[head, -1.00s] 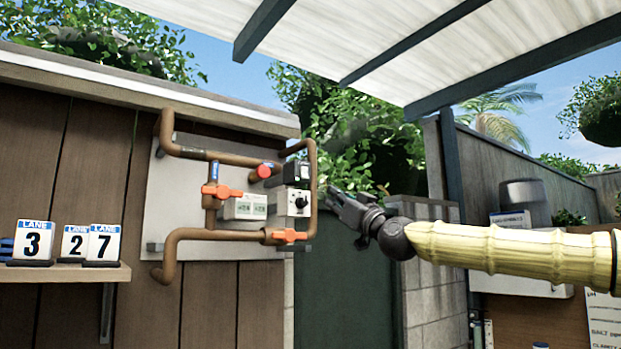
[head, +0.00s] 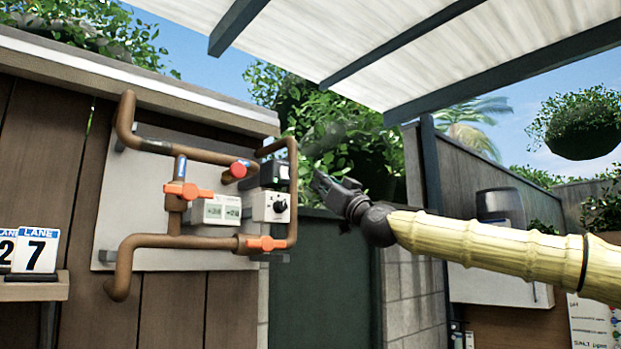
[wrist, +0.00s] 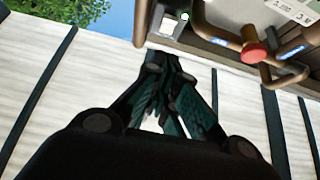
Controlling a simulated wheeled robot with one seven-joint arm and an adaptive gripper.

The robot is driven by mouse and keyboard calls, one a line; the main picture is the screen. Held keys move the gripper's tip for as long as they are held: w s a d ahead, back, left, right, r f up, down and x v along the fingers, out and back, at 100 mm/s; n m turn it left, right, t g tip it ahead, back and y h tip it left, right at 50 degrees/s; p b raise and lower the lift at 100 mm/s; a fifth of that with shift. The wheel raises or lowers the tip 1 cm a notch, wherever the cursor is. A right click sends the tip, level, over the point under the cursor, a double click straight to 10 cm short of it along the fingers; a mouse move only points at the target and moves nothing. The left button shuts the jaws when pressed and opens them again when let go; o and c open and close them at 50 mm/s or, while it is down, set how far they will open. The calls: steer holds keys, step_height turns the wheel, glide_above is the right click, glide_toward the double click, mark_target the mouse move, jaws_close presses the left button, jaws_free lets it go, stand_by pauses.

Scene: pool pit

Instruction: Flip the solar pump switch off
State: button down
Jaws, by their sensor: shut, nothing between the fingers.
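A black switch box (head: 272,174) is mounted on the pipe panel, just right of a red knob (head: 239,169); it is probably the solar pump switch, though no label is readable. Below it is a white box with a black dial (head: 270,206). My gripper (head: 318,180) is shut and empty, a little right of the switch box and apart from it in the head view. In the wrist view my gripper (wrist: 172,65) points up toward the panel, where the red knob (wrist: 256,53) shows upside down. The switch lever's position is too small to tell.
Brown pipes (head: 150,240) with orange valve handles (head: 188,190) run across the panel, and one loops around the switch box's right side. A shelf (head: 35,289) with lane number signs is at the left. A dark green door (head: 320,280) stands below my gripper.

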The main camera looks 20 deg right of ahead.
mark_target(284, 173)
steer(key=w+f+p+x, duration=0.1)
steer(key=p+x, duration=0.6)
steer(key=x, duration=0.4)
steer(key=shift+a+f+p, duration=0.2)
steer(key=shift+a+p, duration=0.05)
steer(key=shift+p, duration=0.05)
steer(key=shift+w+a, duration=0.1)
steer(key=shift+f+b, duration=0.25)
steer(key=shift+b, duration=0.3)
